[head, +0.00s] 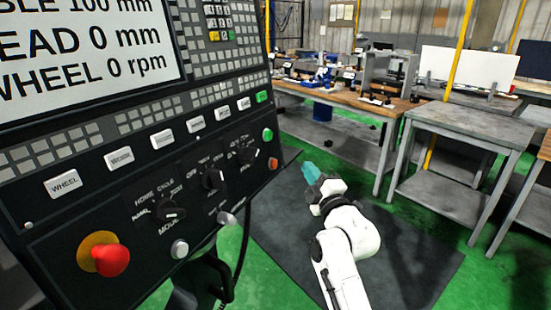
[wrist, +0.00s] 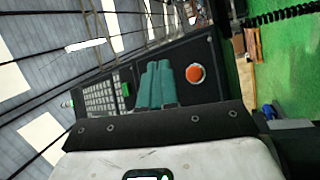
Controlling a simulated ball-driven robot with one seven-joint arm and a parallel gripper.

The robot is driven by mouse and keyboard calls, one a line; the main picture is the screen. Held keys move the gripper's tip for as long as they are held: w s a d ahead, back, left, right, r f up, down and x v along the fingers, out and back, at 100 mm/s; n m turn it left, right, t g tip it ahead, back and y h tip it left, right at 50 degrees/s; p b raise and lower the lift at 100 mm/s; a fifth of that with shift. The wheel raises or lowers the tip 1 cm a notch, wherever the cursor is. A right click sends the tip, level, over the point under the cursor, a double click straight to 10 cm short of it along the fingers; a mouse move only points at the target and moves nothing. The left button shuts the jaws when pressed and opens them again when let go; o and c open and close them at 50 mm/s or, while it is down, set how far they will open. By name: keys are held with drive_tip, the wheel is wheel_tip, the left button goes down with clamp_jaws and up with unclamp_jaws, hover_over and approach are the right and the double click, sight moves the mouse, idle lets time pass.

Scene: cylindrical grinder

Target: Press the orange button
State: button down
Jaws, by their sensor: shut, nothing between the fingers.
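The orange button (head: 272,163) sits at the right end of the black control panel, below a green button (head: 267,134). In the wrist view the round orange button (wrist: 195,73) shows unobstructed, just right of my fingertips. My gripper (head: 311,172) has teal fingers and is right of the panel's edge in the head view, apart from the button in the picture. In the wrist view the teal fingers (wrist: 157,85) are together, with nothing held, and cover part of the panel left of the button. The exact gap to the panel cannot be told.
The control panel (head: 75,210) also carries a red knob on a yellow base (head: 110,260), black dials (head: 171,211) and white labelled keys. A wooden workbench (head: 345,97) and a grey metal table (head: 465,120) stand behind. A dark mat (head: 285,225) lies on the green floor.

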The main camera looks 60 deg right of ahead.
sight(273, 164)
drive_tip(key=w+f+p, duration=0.1)
drive_tip(key=w, duration=0.5)
drive_tip(key=shift+a, duration=0.35)
drive_tip(key=shift+w+f, duration=0.15)
idle(1.8)
drive_tip(key=shift+w+b, duration=0.3)
drive_tip(key=shift+b, duration=0.15)
